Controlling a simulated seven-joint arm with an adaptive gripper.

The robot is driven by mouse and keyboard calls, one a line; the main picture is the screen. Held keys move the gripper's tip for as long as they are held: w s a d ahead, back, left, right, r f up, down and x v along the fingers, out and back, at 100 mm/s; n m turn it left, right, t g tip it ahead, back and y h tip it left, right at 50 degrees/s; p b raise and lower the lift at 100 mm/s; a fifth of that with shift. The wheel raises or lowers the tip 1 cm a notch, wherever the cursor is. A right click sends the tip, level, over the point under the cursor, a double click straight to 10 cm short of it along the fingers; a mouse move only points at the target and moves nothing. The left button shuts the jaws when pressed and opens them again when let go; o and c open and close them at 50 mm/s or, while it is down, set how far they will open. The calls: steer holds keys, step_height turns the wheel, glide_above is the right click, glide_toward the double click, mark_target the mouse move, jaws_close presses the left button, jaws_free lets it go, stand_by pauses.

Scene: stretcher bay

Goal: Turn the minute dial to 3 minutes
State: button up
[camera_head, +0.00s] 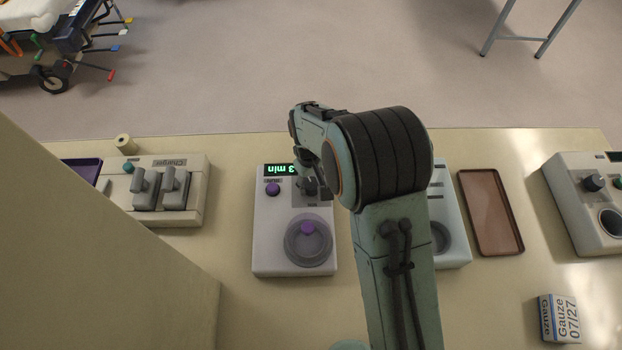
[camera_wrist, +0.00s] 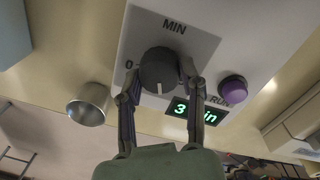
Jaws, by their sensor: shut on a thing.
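The minute dial (camera_wrist: 158,67) is a dark round knob on a grey panel marked MIN, with a "0" at its left in the wrist view. A white pointer line on it faces down toward my gripper. My gripper (camera_wrist: 162,88) is shut on the dial, one finger on each side. In the head view my gripper (camera_head: 311,182) is over the dial and partly hides it. The green display (camera_wrist: 194,112) beside the dial reads 3 min, partly covered by a finger; in the head view the display (camera_head: 278,170) also reads 3 min.
A charger (camera_head: 196,182) stands left. Right are another device (camera_head: 456,220), a brown tray (camera_head: 490,212) and a gauze box (camera_head: 559,318).

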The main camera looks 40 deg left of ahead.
mark_target(309, 184)
steer(key=o, duration=1.2)
steer(key=shift+f, duration=0.1)
steer(key=shift+c, duration=0.2)
step_height(309, 184, up, 12)
steer(key=shift+s, duration=0.3)
